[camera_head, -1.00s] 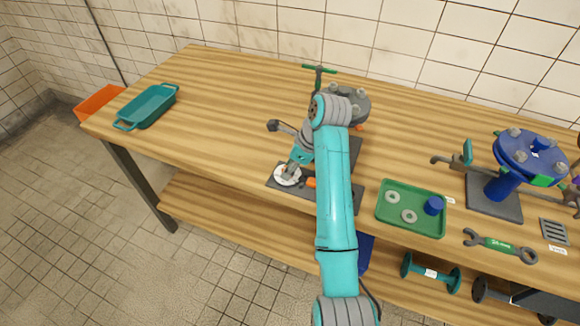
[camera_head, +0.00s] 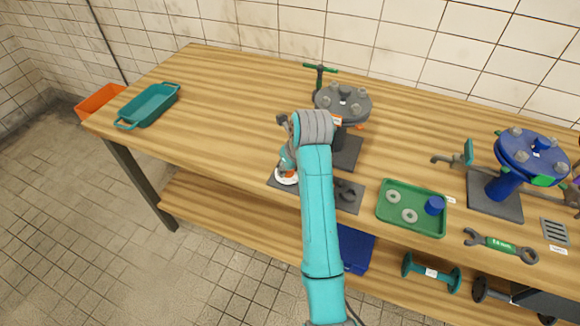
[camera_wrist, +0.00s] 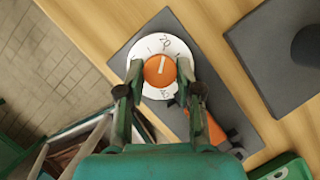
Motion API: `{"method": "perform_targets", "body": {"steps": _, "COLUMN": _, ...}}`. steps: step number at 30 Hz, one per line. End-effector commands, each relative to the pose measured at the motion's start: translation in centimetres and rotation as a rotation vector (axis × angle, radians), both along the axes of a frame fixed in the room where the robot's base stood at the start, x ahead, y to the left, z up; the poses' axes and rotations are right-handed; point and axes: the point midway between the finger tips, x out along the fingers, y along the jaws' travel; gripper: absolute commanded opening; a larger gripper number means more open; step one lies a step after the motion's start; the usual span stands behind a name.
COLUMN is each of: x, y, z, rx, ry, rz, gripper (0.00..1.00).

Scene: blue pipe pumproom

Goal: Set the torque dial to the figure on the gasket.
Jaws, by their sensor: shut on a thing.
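The torque dial (camera_wrist: 148,48) is a white disc with an orange knob (camera_wrist: 158,73) on a dark grey plate. A pale pointer line on the knob points up, close to the figure 20 in the wrist view. My gripper (camera_wrist: 160,76) has one finger on each side of the dial and is shut on it. In the head view the dial (camera_head: 287,179) shows just below my gripper (camera_head: 287,168). Two grey ring gaskets (camera_head: 409,215) lie in a green tray (camera_head: 414,232). I cannot read any figure on them.
A grey flange (camera_head: 343,103) stands behind the dial plate, with a small tag too small to read. A blue flange (camera_head: 530,157) and a green-handled wrench (camera_head: 498,245) are at the right. A teal tray (camera_head: 148,106) is at the left. The table's left middle is clear.

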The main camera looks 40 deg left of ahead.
Motion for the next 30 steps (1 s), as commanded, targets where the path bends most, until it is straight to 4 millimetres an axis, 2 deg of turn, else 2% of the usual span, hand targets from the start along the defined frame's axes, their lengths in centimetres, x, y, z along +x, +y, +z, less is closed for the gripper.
{"method": "perform_targets", "body": {"steps": 12, "x": -0.16, "y": 0.08, "z": -0.01, "rx": 0.000, "ry": 0.000, "rz": -0.195, "gripper": 0.00}}
{"method": "perform_targets", "body": {"steps": 29, "x": -0.12, "y": 0.05, "z": -0.01, "rx": -0.001, "ry": 0.000, "rz": -0.225, "gripper": 0.00}}
{"method": "perform_targets", "body": {"steps": 30, "x": -0.12, "y": 0.05, "z": -0.01, "rx": -0.001, "ry": 0.000, "rz": -0.225, "gripper": 0.40}}
